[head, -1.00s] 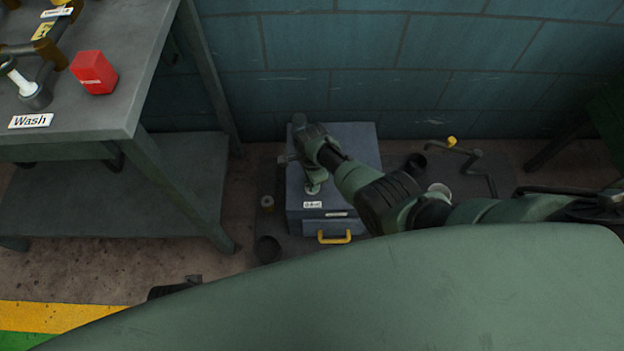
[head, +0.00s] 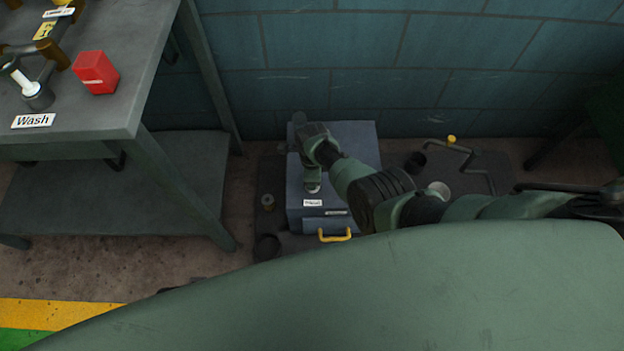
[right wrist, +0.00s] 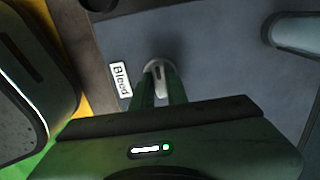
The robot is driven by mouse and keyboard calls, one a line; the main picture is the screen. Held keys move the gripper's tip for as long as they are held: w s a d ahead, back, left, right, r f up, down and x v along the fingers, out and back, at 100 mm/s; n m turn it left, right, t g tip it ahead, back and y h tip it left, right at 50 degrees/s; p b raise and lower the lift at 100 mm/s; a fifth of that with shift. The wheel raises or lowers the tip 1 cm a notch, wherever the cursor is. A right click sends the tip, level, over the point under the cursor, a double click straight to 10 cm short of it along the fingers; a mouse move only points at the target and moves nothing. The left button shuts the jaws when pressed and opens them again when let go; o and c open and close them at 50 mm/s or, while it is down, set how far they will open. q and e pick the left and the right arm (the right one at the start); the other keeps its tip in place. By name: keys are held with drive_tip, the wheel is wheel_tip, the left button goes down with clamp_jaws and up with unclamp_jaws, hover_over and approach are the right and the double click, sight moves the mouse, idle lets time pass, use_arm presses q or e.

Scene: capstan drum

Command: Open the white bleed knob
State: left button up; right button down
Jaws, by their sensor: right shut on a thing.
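The white bleed knob (right wrist: 159,66) is a small round knob with a dark slot mark. It sits on top of a blue-grey box (head: 358,145), beside a white "Bleed" label (right wrist: 121,79). My right gripper (right wrist: 159,92) comes down on the knob from above, with its two green fingers shut on it. In the head view the right gripper (head: 313,186) is over the box's front left part, just behind the label, and hides most of the knob. My left gripper is not in view.
The box has a yellow handle (head: 334,235) on its front. A grey cylinder (right wrist: 297,33) rises from its top near the gripper. A bench (head: 90,118) with a red block (head: 95,72) stands left. A crank (head: 462,158) lies right. A tiled wall is behind.

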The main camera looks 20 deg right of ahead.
drive_tip(key=c, duration=1.4)
unclamp_jaws()
